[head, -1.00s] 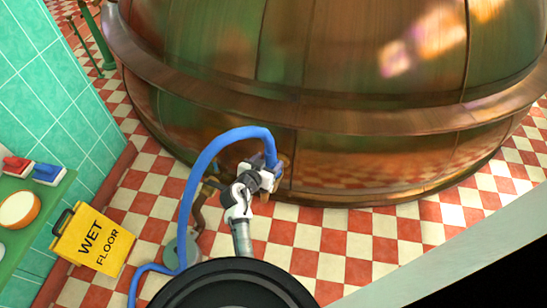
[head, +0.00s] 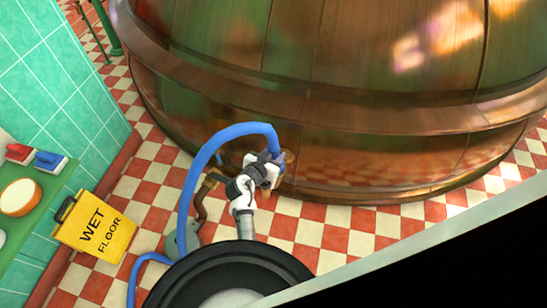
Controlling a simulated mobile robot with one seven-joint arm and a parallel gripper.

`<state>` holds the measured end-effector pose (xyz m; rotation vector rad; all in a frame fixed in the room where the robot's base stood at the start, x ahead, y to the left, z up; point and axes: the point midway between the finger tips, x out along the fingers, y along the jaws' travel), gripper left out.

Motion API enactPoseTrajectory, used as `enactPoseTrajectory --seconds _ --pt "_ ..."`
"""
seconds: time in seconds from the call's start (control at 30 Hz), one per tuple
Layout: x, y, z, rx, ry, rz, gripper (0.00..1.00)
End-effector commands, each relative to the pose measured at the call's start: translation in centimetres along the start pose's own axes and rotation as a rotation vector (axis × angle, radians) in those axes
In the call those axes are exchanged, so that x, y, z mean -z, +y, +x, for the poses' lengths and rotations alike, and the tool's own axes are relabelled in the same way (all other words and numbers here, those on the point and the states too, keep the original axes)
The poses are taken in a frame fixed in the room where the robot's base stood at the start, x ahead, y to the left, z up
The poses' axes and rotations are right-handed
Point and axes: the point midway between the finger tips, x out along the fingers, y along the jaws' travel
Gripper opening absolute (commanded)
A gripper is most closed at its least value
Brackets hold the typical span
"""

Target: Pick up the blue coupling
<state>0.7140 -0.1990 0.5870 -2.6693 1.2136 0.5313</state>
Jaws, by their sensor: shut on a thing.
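The blue hose (head: 190,190) rises from the floor, arches over and runs down to my gripper (head: 278,165). My gripper is shut on the blue coupling (head: 281,157) at the hose's end. Only a small part of the coupling shows; the fingers and wrist hide most of it. My gripper is in front of the lower wall of the copper kettle (head: 380,165); I cannot tell whether anything touches the kettle.
A brown bent pipe (head: 202,200) stands left of my wrist, close to the hose. A yellow wet floor sign (head: 97,229) stands at the left, near a green shelf (head: 48,205) with brushes and a bowl. Checkered floor (head: 320,230) lies open at right.

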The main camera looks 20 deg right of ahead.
Motion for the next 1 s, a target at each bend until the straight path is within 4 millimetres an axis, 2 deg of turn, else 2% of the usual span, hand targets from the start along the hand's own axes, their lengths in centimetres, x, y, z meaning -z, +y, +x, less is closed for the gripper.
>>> enactPoseTrajectory --seconds 0.27,0.47,0.67,1.0 --pt "0.2 0.0 0.0 0.001 0.003 0.001 0.18" --pt "1.4 -0.1 -0.5 0.0 0.004 0.004 0.18" --pt "4.9 -0.1 -1.9 0.001 0.007 0.006 0.18" --pt "13.5 -0.1 -5.5 0.004 0.009 0.006 0.18"
